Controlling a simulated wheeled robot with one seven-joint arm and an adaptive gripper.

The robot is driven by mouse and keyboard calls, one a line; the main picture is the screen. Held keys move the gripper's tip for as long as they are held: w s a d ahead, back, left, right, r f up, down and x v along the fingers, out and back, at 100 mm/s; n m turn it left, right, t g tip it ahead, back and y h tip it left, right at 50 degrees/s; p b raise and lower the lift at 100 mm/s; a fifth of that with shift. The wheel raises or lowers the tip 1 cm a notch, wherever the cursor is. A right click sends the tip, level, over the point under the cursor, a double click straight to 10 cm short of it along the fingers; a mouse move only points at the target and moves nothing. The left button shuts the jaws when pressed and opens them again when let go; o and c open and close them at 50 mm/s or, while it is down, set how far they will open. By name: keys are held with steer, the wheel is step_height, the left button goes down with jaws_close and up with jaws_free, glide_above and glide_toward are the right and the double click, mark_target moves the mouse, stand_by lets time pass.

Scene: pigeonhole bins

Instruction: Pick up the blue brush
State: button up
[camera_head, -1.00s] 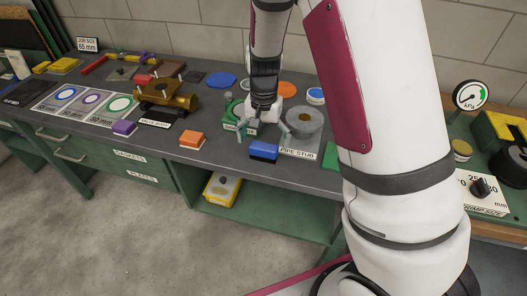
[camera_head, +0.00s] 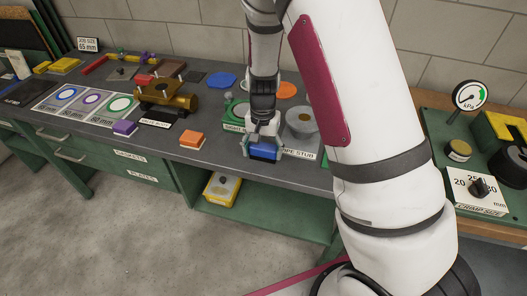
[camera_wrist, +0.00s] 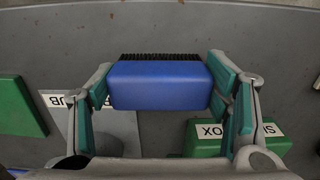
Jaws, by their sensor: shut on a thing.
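The blue brush (camera_head: 263,152) is a blue block near the front edge of the grey bench, beside the pipe stub label. In the wrist view the brush (camera_wrist: 160,85) sits between the two green finger pads, with its dark bristles along the far side. My gripper (camera_head: 264,146) is over the brush in the head view, and its fingers are shut on the two ends of the brush in the wrist view (camera_wrist: 160,92). I cannot tell whether the brush is clear of the bench top.
The pipe stub (camera_head: 301,119) stands just behind and right. A green labelled box (camera_head: 237,116) is just behind and left. An orange-topped block (camera_head: 192,139) and a purple block (camera_head: 125,128) lie left along the front edge. Bench between the brush and orange block is clear.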

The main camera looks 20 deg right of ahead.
mark_target(262, 147)
steer(key=shift+r, duration=0.1)
steer(key=shift+r, duration=0.55)
step_height(262, 147, up, 2)
steer(key=shift+r, duration=0.2)
steer(key=s+d, duration=0.3)
steer(key=s, duration=0.1)
steer(key=s+d+r, duration=0.1)
steer(key=s+d, duration=0.2)
steer(key=s, duration=0.2)
steer(key=s+d+b, duration=0.1)
steer(key=s+d, duration=0.2)
steer(key=s, duration=0.1)
steer(key=shift+s+r, duration=0.15)
steer(key=shift+o, duration=1.2)
steer(key=shift+c, duration=0.4)
